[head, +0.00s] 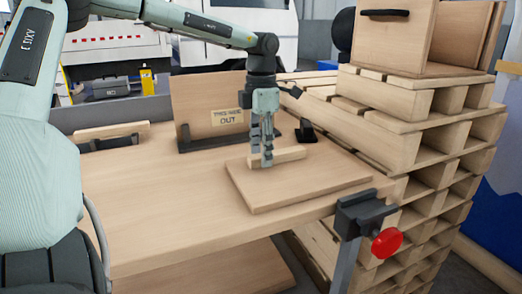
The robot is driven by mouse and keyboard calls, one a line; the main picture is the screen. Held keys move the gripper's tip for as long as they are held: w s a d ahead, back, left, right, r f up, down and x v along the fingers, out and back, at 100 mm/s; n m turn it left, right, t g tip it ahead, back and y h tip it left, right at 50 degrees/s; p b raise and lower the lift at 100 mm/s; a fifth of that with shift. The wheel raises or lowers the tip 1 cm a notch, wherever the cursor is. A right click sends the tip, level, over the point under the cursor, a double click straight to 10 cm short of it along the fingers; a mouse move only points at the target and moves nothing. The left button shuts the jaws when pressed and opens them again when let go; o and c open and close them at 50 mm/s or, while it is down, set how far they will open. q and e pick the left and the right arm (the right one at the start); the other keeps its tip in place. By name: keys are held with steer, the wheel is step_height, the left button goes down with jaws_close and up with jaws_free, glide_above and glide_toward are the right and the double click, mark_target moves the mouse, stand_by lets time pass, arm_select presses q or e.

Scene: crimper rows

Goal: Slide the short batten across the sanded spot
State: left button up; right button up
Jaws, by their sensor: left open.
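A short pale wooden batten (291,155) lies on a flat wooden board (245,193) at the right part of the workbench. My left gripper (262,163) points straight down at the batten's left part and is open. Its fingers overlap the batten in the picture; I cannot tell whether they touch it. I cannot make out a separate sanded spot on the board; the batten and fingers cover part of its surface. My right gripper is not in view.
Behind stands an upright wooden panel (199,101) with a label, in a dark holder. Another batten (111,130) rests on a dark rack at back left. Stacked pallets (440,130) crowd the right. A clamp with a red knob (387,242) grips the front corner. The bench's front left is clear.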

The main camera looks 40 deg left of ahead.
arm_select(q)
step_height(320, 180, up, 12)
stand_by(0.4)
steer(key=shift+f, duration=0.15)
step_height(320, 180, down, 12)
steer(key=shift+s+d, duration=0.25)
steer(key=shift+d, duration=0.4)
